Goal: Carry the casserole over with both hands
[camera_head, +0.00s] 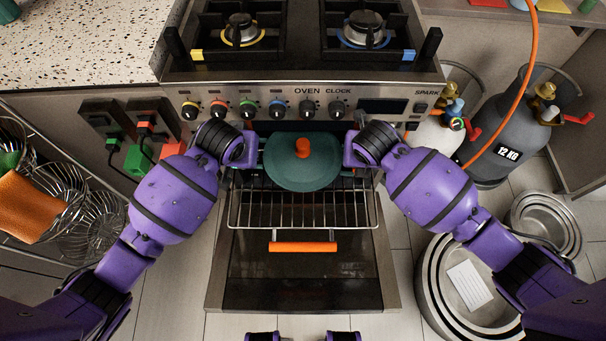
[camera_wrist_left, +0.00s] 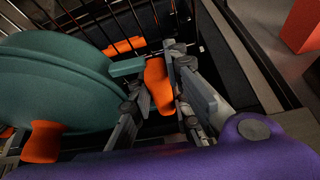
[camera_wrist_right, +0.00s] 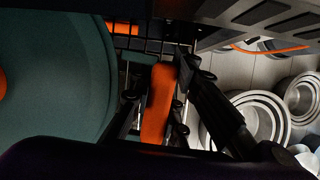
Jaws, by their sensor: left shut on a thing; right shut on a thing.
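The casserole (camera_head: 290,172) is dark green with a lid and an orange knob. In the head view it is between my two grippers, in front of the stove and over the oven rack; I cannot tell whether it touches the rack. My left gripper (camera_head: 247,152) is shut on its left orange handle (camera_wrist_left: 158,86), seen between the fingers in the left wrist view. My right gripper (camera_head: 350,152) is shut on its right orange handle (camera_wrist_right: 158,100), seen in the right wrist view. The finger pads are partly hidden.
The oven door (camera_head: 300,288) is open, its wire rack (camera_head: 255,213) pulled out. The stove top (camera_head: 305,70) has burners above the knobs. Wire baskets (camera_head: 95,225) stand at left; gas cylinders (camera_head: 505,140) and metal pots (camera_head: 435,290) at right.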

